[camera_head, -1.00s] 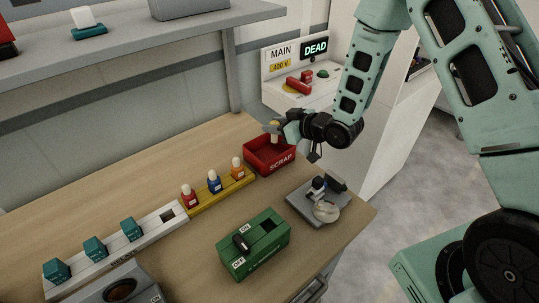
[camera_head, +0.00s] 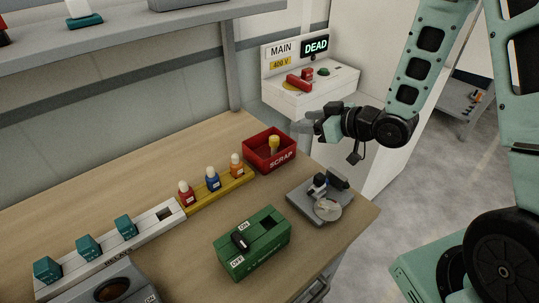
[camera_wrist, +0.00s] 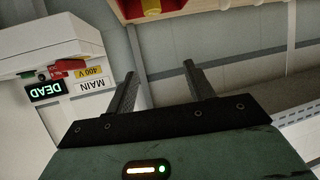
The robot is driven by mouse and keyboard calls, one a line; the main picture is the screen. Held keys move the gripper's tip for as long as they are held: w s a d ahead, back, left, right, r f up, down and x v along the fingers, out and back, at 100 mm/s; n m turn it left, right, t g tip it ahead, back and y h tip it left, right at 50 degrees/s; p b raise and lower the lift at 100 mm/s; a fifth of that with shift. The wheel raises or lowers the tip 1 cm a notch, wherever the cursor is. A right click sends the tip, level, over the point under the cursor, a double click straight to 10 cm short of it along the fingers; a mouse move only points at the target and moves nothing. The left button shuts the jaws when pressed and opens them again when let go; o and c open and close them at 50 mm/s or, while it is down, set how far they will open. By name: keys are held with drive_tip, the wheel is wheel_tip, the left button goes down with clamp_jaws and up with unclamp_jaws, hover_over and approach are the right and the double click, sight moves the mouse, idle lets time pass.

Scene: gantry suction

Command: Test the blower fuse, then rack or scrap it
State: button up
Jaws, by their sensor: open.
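The green tester box (camera_head: 254,249), with an ON/OFF lever, has an empty slot. The yellow rack (camera_head: 244,182) holds red, blue and orange fuses.
A white relay rack (camera_head: 152,224) with teal blocks and one empty socket lies at the left. The MAIN panel (camera_head: 315,48) reads DEAD. Open wood lies behind the racks.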

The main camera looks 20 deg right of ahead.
drive_tip(key=p+v, duration=0.7)
drive_tip(key=p, duration=0.4)
drive_tip(key=shift+a, duration=0.1)
idle(0.4)
drive_tip(key=s+a+n+g+h+b, duration=0.1)
drive_tip(key=s+a+g+h+b, duration=0.2)
drive_tip(key=a+g+h+b, duration=0.5)
drive_tip(key=s+a+r+g+b, duration=0.1)
drive_tip(key=s+a, duration=0.2)
drive_tip(key=s, duration=0.6)
drive_tip(key=s+a+r+g+b, duration=0.1)
drive_tip(key=s+a, duration=0.3)
drive_tip(key=s, duration=0.6)
drive_tip(key=shift+s+a+r+g+y+b, duration=0.25)
drive_tip(key=shift+s+r+g+y+b, duration=0.15)
drive_tip(key=shift+r+g, duration=0.3)
